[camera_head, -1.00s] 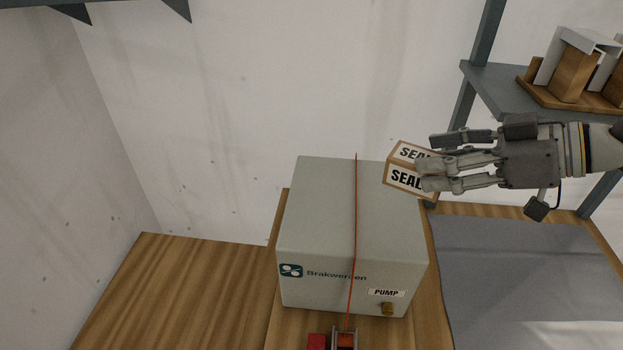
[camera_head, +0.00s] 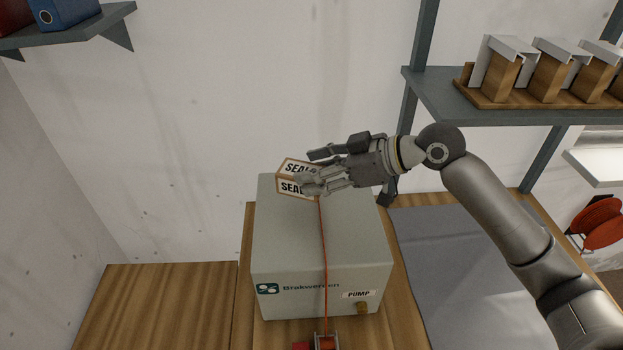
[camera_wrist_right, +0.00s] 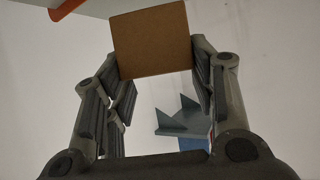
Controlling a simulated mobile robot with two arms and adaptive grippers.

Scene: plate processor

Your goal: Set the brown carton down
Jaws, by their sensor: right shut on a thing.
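The brown carton (camera_head: 290,187), with white "SEAL" labels, is held between the fingers of my right gripper (camera_head: 312,177). In the head view it appears over the back part of the top of the grey pump box (camera_head: 290,235). I cannot tell whether it touches the box. In the right wrist view the carton (camera_wrist_right: 152,42) shows a plain brown face between the two fingers. The fingers hide part of its right side in the head view. My left gripper is not in view.
An orange strap (camera_head: 323,245) runs over the grey box. The wooden bench (camera_head: 165,300) is clear at left. A grey mat (camera_head: 445,265) lies at right. A shelf (camera_head: 440,97) at right bears a tray of several wooden blocks. A wall shelf (camera_head: 105,22) with binders is at upper left.

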